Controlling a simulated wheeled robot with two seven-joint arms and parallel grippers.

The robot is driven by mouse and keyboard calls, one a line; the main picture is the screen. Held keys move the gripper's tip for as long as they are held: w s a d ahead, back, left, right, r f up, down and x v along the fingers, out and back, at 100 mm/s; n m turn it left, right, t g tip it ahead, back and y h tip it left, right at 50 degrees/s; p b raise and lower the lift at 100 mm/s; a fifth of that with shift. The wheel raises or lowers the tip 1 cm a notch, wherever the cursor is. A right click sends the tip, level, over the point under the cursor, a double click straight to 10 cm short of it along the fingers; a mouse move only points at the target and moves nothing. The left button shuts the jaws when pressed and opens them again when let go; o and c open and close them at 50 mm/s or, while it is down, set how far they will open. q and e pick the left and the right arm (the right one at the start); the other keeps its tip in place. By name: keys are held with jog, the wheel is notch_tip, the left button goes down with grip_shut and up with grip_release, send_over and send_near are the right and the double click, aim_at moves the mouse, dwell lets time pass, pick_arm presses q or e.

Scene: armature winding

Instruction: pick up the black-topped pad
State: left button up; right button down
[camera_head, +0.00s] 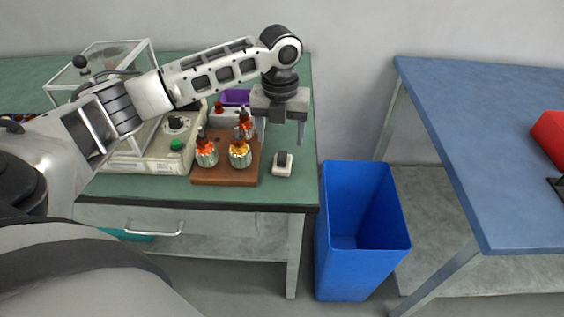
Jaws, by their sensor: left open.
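The black-topped pad (282,164) is a small white block with a dark top. It lies on the green table (130,188) near the front right corner, to the right of a brown wooden board. My left gripper (281,140) points down above and slightly behind the pad. Its two fingers are spread apart with nothing seen between them, and they look clear of the pad. My right gripper is not in view.
The wooden board (225,179) holds several armatures with copper windings. A white machine with a clear cover (112,58) and a purple bin (236,97) stand behind. A blue bin (363,207) stands on the floor right of the table. A blue table (480,130) is farther right.

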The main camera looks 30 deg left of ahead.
aim_at(282, 155)
pick_arm(q)
jog(key=shift+w+f, duration=0.15)
jog(key=shift+f, duration=1.85)
jog(key=shift+w+f, duration=0.15)
jog(key=shift+f, duration=1.8)
jog(key=c, duration=1.1)
